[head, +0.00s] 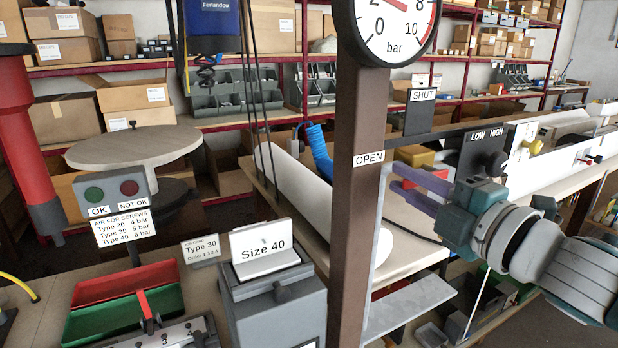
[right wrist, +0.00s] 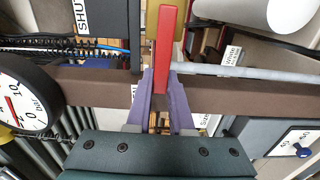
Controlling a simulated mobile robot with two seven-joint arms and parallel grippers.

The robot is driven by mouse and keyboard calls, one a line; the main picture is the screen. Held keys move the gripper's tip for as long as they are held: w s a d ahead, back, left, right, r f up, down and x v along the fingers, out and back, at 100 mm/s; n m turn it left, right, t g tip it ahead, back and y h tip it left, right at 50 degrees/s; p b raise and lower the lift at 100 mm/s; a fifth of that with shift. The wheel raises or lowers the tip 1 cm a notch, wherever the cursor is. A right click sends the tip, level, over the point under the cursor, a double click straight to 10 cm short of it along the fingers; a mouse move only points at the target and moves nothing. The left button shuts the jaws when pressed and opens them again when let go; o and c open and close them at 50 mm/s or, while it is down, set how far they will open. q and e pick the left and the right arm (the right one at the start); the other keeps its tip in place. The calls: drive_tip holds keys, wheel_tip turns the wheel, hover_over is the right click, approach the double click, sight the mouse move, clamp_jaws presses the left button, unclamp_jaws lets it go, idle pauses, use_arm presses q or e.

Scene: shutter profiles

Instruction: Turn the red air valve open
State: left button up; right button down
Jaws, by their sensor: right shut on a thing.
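The red air valve's lever (right wrist: 165,45) shows in the right wrist view as a long red bar, standing between the purple fingertips of my right gripper (right wrist: 163,88). The fingers are shut on it. An OPEN label (head: 369,158) is on the post and a SHUT label (head: 423,95) is on a dark plate above right. My left gripper is not in view.
A round pressure gauge (head: 392,28) marked bar sits atop the brown post (head: 355,200). A grey box with a Size 40 card (head: 264,250) stands left of the post. Red and green trays (head: 125,310) lie at the lower left. Shelves with cartons fill the back.

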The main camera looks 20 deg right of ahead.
drive_tip(key=shift+f, duration=0.15)
idle(0.4)
drive_tip(key=c, duration=0.8)
unclamp_jaws()
drive_tip(key=shift+s, duration=0.1)
drive_tip(key=s+b, duration=0.1)
drive_tip(key=s, duration=0.8)
drive_tip(key=shift+s+d+b, duration=0.35)
drive_tip(key=shift+d+b, duration=0.05)
